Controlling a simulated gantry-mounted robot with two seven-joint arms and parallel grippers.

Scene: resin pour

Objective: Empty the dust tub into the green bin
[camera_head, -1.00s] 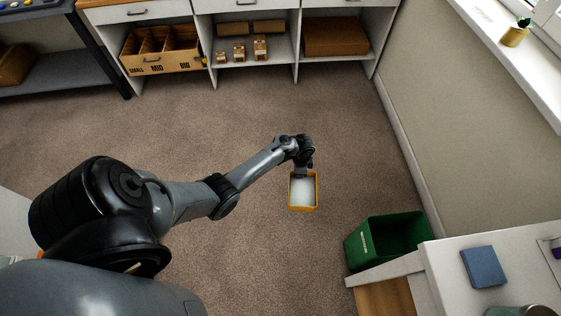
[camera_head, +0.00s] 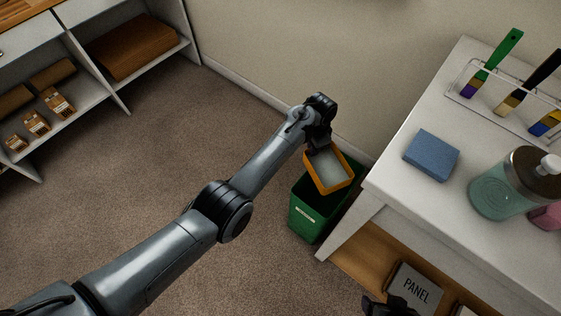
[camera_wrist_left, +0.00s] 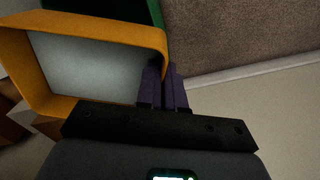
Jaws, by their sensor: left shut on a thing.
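The dust tub (camera_head: 342,185) is a small orange-yellow box with pale grey-white dust inside. My left gripper (camera_head: 318,146) is shut on its wall and holds it above the green bin (camera_head: 304,216), partly covering the bin's opening. The tub looks slightly tilted in the head view, and dust still shows in it. In the left wrist view the tub's orange rim (camera_wrist_left: 110,27) lies beside my purple gripper fingers (camera_wrist_left: 166,88), with a strip of the green bin (camera_wrist_left: 138,8) behind it. A dark gripper part at the bottom edge of the head view (camera_head: 392,306) seems to be my right one; its jaws are unclear.
A white table (camera_head: 395,185) stands right of the bin, with a blue block (camera_head: 432,155), a jar (camera_head: 502,190) and brushes in a rack (camera_head: 488,62). A box marked PANEL (camera_head: 412,288) sits on the lower shelf. The wall is behind the bin; carpet at left is clear.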

